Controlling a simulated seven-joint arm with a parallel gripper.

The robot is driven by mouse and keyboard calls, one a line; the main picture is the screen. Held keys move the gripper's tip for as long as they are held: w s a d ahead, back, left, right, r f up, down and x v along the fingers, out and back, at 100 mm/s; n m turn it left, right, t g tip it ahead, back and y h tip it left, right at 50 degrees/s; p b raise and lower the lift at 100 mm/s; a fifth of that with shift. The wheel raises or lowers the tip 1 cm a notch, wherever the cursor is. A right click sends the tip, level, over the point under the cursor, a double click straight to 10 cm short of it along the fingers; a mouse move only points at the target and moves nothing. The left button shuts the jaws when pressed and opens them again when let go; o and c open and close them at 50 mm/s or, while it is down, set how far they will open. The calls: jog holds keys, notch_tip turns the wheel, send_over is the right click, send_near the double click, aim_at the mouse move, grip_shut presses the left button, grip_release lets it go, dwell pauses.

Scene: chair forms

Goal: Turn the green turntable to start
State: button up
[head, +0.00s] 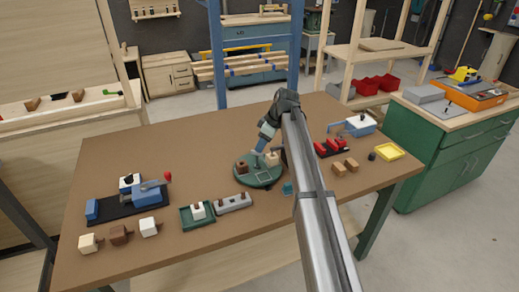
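The green turntable (260,185) is a round disc near the middle of the brown workbench. A dark brown block (242,167) stands on its left side and a cream block (272,158) on its right side. A lighter square mark shows on its front part. My gripper (256,154) points down at the far side of the disc, between the two blocks. The fingers are small and partly merged with the wrist, so I cannot tell whether they are open, shut or touching anything.
A blue clamp device (147,195) and several small blocks stand at left. A green tray (198,222) and grey holder (233,203) lie in front of the turntable. A red rack (331,147), wooden blocks (345,166) and yellow tray (388,149) are at right. The bench's back left is clear.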

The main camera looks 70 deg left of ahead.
aim_at(257, 161)
jog(key=shift+x, duration=1.7)
grip_shut()
